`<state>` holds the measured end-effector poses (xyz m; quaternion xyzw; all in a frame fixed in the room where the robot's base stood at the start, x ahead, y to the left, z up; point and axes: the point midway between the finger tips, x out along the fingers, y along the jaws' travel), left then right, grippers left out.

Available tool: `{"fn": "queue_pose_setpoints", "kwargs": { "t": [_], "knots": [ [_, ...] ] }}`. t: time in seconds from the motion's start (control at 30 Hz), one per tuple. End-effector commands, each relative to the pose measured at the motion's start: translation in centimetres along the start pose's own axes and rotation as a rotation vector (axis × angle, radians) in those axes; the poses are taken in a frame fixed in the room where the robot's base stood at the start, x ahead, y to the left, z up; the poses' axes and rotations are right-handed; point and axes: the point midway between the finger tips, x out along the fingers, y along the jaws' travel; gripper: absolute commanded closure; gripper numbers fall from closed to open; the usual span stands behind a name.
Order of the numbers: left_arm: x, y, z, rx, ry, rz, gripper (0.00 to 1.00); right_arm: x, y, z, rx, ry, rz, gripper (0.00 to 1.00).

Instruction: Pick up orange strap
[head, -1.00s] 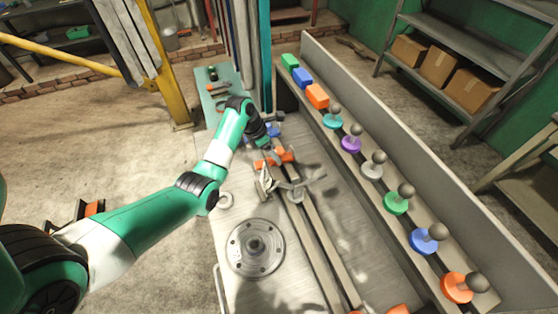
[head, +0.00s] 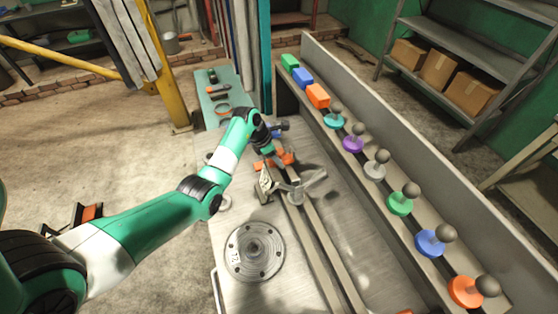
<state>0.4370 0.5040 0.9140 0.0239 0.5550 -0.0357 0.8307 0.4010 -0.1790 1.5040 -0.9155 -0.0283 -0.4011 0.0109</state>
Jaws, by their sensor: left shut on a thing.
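My left gripper (head: 275,165) comes in from the left over the workbench and points down. It is shut on the orange strap (head: 287,158), which shows as an orange piece lying across a dark rail. The gripper and wrist hide part of the strap. My right gripper is not in this view.
Grey metal parts (head: 308,187) sit on the rails close to my gripper. A round grey flange (head: 254,251) lies on the bench (head: 388,248) in front. A ledge on the right carries coloured blocks (head: 302,77) and several knobbed discs (head: 402,199). A teal mat (head: 210,89) with tools lies at the back.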

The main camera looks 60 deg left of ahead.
Motion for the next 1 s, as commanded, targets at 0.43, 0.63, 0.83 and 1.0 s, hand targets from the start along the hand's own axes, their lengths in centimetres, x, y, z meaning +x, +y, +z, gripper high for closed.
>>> {"fn": "queue_pose_setpoints", "kwargs": {
  "t": [0.43, 0.63, 0.83, 1.0],
  "knots": [
    [-4.2, 0.1, 1.9, 0.002, -0.006, 0.005, 1.0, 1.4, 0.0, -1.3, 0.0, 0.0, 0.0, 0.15],
    [-7.9, 0.1, 3.4, 0.002, -0.005, 0.004, 1.0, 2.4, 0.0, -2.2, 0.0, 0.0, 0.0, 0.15],
    [-9.4, 0.1, 4.0, 0.001, -0.003, 0.002, 1.0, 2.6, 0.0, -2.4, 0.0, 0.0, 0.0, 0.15],
    [-9.4, 0.0, 4.0, 0.001, -0.002, 0.001, 1.0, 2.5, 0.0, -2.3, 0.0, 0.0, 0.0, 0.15]
  ]
}}
